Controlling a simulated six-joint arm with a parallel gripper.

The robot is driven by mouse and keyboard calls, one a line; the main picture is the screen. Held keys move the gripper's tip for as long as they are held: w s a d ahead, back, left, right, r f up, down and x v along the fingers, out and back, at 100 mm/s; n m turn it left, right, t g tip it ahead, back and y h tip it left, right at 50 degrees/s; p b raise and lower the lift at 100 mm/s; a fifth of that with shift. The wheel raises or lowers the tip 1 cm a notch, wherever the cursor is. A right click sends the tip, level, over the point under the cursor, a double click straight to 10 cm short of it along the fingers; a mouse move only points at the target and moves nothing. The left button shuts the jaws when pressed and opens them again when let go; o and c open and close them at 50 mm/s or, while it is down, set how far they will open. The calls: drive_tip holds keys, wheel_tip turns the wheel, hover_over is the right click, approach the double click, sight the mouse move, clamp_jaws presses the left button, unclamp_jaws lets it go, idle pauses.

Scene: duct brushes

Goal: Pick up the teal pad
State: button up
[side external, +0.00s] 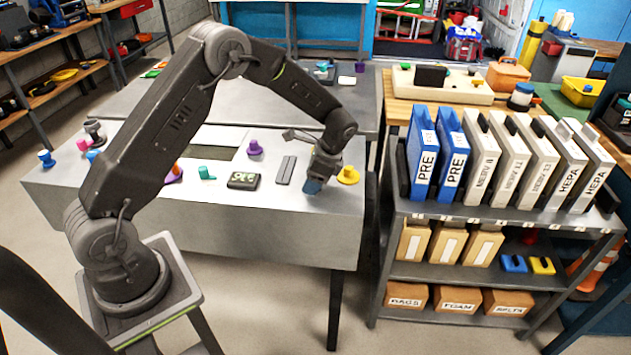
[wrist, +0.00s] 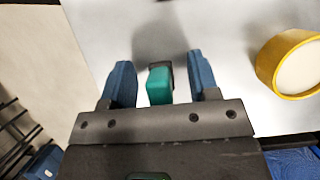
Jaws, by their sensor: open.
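The teal pad (wrist: 160,86) is a small teal block with a dark part at its far end, in the middle of the wrist view. My gripper (wrist: 161,74) is open, with one blue finger on each side of the pad and a visible gap on both sides. In the side view my gripper (side external: 314,187) points down over the front right part of the grey table. There its blue fingers hide the pad. I cannot tell the exact height of the fingertips above the table.
A yellow round piece (side external: 348,176) stands close to my gripper's right. It also shows in the wrist view (wrist: 264,66). Dark grey strips (side external: 285,170), a black box (side external: 243,181) and another teal piece (side external: 206,173) lie to the left. A shelf of binders (side external: 480,215) stands right.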

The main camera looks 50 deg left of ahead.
drive_tip(key=c, duration=1)
drive_tip(key=shift+r, duration=0.1)
drive_tip(key=shift+r, duration=0.45)
drive_tip(key=r, duration=0.2)
drive_tip(key=a+r, duration=0.1)
drive_tip(key=r, duration=0.1)
drive_tip(key=shift+s, duration=0.4)
drive_tip(key=s+a+r, duration=0.4)
drive_tip(key=a, duration=0.1)
drive_tip(key=s+a+r, duration=0.2)
drive_tip(key=a, duration=0.1)
drive_tip(key=shift+s, duration=0.35)
